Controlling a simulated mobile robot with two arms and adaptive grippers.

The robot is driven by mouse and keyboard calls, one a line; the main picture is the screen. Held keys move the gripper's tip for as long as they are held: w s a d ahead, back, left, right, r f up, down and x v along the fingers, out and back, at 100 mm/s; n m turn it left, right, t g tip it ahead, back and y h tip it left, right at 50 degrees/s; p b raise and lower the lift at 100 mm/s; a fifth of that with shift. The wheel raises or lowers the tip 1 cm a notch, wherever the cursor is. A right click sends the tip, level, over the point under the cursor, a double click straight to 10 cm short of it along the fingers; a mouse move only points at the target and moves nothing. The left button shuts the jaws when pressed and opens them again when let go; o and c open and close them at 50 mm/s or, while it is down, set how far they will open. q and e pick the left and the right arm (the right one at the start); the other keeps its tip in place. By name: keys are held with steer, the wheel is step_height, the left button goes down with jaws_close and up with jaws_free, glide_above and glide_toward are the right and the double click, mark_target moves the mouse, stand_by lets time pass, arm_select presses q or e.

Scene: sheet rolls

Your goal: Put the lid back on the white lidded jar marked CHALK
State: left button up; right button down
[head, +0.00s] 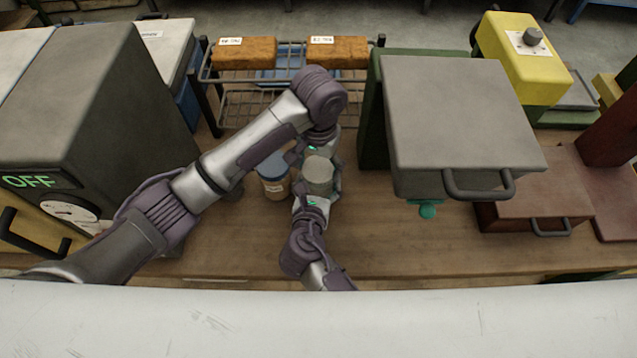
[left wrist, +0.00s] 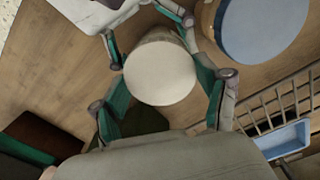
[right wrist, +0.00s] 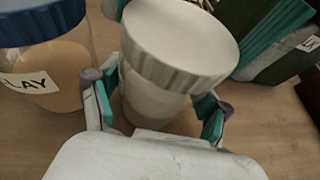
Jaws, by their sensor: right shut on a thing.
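The white jar (right wrist: 158,103) stands upright on the bench, with its off-white ribbed lid (right wrist: 180,38) on its mouth. The lid is a pale disc in the head view (head: 318,168) and the left wrist view (left wrist: 160,72). No CHALK label shows. My right gripper (right wrist: 155,108) is shut on the jar body from the near side, one finger on each side. My left gripper (left wrist: 163,92) is at the lid from the far side, its fingers spread on either side with small gaps visible. The back of the jar is hidden.
A blue-lidded jar marked CLAY (right wrist: 45,75) stands close on the left. A wire rack (head: 250,105) with orange blocks is behind. A grey box with a handle (head: 450,120) stands to the right. The front bench (head: 420,255) is clear.

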arm_select(q)
steer(key=c, duration=0.3)
steer(key=m, duration=0.3)
steer(key=shift+c, duration=0.2)
steer(key=o, duration=1.3)
steer(key=shift+r, duration=2.25)
